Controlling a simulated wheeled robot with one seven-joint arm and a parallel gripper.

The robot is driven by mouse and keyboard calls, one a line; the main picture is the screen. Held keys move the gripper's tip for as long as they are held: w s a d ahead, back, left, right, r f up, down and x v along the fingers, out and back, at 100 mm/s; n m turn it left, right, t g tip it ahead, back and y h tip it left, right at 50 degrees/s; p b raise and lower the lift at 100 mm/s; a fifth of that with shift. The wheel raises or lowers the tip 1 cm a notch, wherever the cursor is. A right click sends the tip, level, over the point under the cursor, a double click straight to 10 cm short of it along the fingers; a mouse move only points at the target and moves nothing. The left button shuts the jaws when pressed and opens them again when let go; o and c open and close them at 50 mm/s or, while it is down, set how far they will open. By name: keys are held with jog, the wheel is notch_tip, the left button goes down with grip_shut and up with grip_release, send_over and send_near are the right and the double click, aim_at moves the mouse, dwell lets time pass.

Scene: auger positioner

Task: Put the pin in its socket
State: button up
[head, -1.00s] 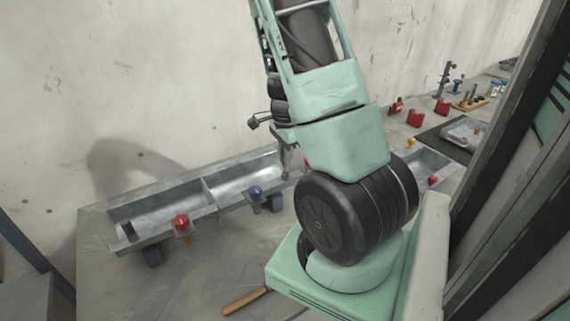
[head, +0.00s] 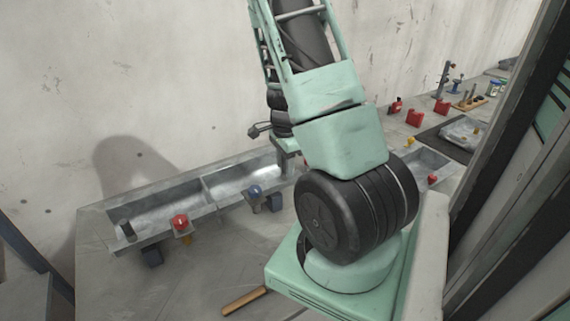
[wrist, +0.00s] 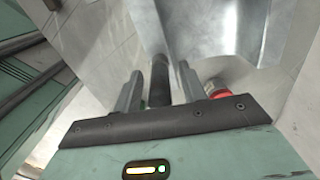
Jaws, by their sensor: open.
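In the wrist view the two fingers of my gripper (wrist: 160,88) are open, one on each side of a dark upright cylinder (wrist: 160,78). The cylinder looks like the pin, but its lower end is hidden by the gripper body. I cannot tell whether either finger touches it. I cannot make out the socket for certain in either view.
A red part (wrist: 215,88) is close to the right finger. A wooden-handled tool (head: 245,300) lies in front.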

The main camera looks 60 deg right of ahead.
notch_tip(320, 180, up, 12)
jog(key=shift+r, duration=0.15)
jog(key=w+a+r+n+y, duration=0.1)
jog(key=w+a+n, duration=0.2)
jog(key=a+n, duration=0.7)
jog(key=w+a+n, duration=0.3)
jog(key=a+n, duration=0.2)
jog(key=a, duration=1.1)
jog(key=s+a+r+n, duration=0.1)
jog(key=s+a+n, duration=0.6)
jog(key=a, duration=0.3)
jog(key=s+a+r+n, duration=0.1)
jog(key=s+a+n, duration=0.6)
jog(key=a+n, duration=0.3)
jog(key=shift+s+a+n, duration=0.2)
jog(key=shift+s+n, duration=0.1)
jog(key=shift+f, duration=0.1)
notch_tip(320, 180, down, 7)
jog(key=b, duration=0.7)
